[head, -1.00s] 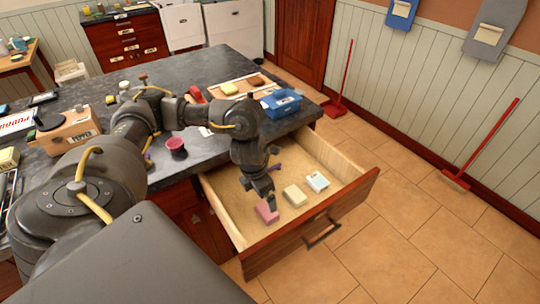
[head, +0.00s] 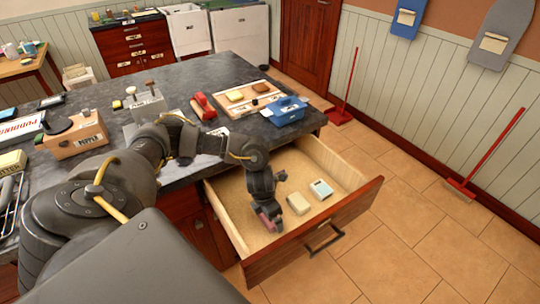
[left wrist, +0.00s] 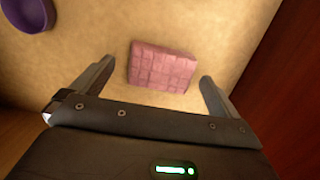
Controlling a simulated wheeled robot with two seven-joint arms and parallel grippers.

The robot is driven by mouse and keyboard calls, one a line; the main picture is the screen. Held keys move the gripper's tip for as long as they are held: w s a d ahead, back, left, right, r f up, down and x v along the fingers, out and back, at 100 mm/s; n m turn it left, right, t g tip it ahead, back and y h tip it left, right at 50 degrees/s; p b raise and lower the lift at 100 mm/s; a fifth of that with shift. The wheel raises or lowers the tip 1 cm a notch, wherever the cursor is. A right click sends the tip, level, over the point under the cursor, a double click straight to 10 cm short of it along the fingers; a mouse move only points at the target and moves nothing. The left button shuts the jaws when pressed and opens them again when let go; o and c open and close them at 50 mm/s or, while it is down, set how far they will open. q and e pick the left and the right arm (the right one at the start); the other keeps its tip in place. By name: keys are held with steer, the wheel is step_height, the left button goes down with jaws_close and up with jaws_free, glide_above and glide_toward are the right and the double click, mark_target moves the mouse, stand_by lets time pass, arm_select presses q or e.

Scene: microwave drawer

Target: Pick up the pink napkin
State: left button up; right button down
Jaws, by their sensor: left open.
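The pink napkin (left wrist: 162,67) is a folded, checkered block lying on the drawer floor. In the left wrist view it sits between the two spread fingers of my left gripper (left wrist: 157,72), with a gap on each side. In the head view my left gripper (head: 268,214) points down into the open drawer (head: 243,221), over the napkin, which it mostly hides. The left gripper is open and holds nothing. My right gripper does not show.
A cream block (head: 298,203) and a white-and-blue box (head: 321,189) lie right of the gripper in the drawer. A purple round thing (left wrist: 30,15) lies near in the wrist view. The drawer front (head: 318,237) stands close.

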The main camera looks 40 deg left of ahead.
arm_select(q)
steer(key=shift+w+f, duration=0.1)
steer(key=shift+f, duration=0.55)
steer(key=c, duration=1)
step_height(320, 180, up, 10)
steer(key=shift+r, duration=0.1)
